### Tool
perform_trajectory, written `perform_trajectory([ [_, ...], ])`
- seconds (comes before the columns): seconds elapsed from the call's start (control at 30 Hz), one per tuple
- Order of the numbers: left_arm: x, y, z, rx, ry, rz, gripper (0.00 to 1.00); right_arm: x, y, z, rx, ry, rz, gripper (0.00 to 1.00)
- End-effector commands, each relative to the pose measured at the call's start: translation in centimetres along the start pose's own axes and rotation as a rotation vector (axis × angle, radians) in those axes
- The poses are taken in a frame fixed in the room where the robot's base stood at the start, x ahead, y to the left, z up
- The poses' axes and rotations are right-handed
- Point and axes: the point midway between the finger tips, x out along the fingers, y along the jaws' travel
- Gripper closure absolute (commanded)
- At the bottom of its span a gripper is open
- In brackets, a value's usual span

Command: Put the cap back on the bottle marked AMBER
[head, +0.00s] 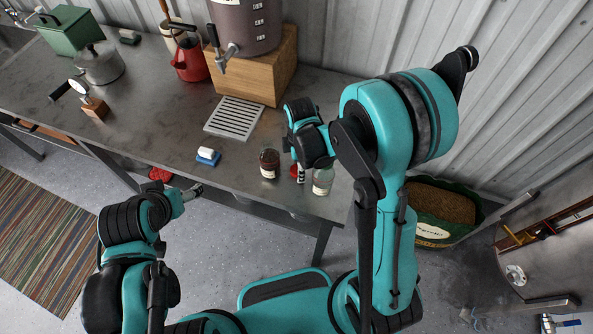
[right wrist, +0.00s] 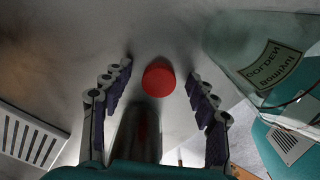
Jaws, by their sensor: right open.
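A red cap (right wrist: 158,80) lies on the metal bench between the spread fingers of my right gripper (right wrist: 160,108) in the right wrist view; the fingers do not touch it. In the head view the right gripper (head: 299,173) points down between two bottles and partly hides the cap. A dark brown bottle (head: 269,163) with a pale label stands to its left; I cannot read AMBER on it. A clear bottle (head: 322,182) stands to its right, also in the right wrist view (right wrist: 262,65) with an upside-down label. My left gripper (head: 194,191) is in front of the bench, away from the bottles.
A slotted drain grate (head: 236,117) and a blue-and-white block (head: 208,156) are on the bench (head: 150,130) left of the bottles. A wooden box (head: 262,75) under a tapped vessel (head: 245,22) stands behind. The bench's front edge is close to the bottles.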

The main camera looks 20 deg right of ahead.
Motion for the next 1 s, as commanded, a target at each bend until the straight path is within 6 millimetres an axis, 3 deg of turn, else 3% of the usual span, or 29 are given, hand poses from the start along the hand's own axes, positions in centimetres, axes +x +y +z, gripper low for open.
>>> perform_trajectory([
  [0.33,0.0,0.0,0.0,0.0,0.0,0.0,0.25,0.2,0.0,0.0,0.0,0.0,0.0,0.41],
  [0.53,0.0,0.0,0.0,0.0,0.0,0.0,0.25,0.2,0.0,0.0,0.0,0.0,0.0,0.74],
  [0.87,0.0,0.0,0.0,0.0,0.0,0.0,0.25,0.1,0.0,0.0,0.0,0.0,0.0,0.78],
  [1.0,-0.3,0.0,-0.2,0.0,0.0,0.0,0.25,-0.9,0.0,0.0,0.0,0.0,0.0,0.78],
])
